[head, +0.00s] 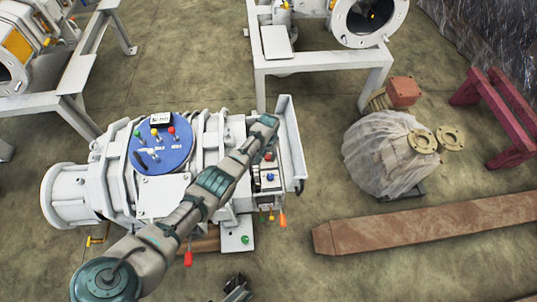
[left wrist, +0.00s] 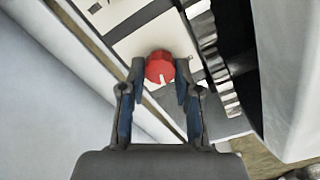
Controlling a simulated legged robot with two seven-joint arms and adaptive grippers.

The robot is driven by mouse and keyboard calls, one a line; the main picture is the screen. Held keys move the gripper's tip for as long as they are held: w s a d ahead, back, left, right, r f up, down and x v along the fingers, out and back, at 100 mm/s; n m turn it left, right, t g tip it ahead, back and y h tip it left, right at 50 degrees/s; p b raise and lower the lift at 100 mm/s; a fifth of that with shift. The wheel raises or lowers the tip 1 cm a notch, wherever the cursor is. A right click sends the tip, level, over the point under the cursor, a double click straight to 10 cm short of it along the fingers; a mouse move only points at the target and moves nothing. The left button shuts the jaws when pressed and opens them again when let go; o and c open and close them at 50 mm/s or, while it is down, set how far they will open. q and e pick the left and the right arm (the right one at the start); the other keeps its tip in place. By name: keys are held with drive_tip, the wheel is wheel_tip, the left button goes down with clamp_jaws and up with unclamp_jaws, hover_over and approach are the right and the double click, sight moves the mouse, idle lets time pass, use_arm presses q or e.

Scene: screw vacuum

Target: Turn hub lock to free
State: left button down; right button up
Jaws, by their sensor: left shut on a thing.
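A red round knob (left wrist: 160,66) with a white pointer mark sits on a pale panel in the left wrist view. My left gripper (left wrist: 160,84) has its two fingers on either side of the knob and is shut on it. The white mark points down and slightly right in that view. In the head view my left arm reaches across the white pump machine (head: 68,194), and my left gripper (head: 268,148) is over the panel at its right end, mostly hidden by the arm. A dark gripper-like part (head: 237,289), likely my right gripper, shows at the bottom edge; its jaws are unclear.
A blue round plate (head: 162,146) with coloured levers tops the machine. A white upright plate (head: 290,135) bounds the panel on the right. A blue knob (head: 270,177) and an orange-handled lever (head: 283,219) are close by. A rusty beam (head: 430,225) lies on the floor at right.

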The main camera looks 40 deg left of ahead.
use_arm(q)
drive_tip(key=m, duration=0.3)
drive_tip(key=shift+w+r+m, duration=0.2)
drive_tip(key=shift+w+m, duration=0.05)
drive_tip(key=shift+m, duration=1.95)
drive_tip(key=c, duration=0.8)
unclamp_jaws()
drive_tip(key=shift+s+f, duration=0.1)
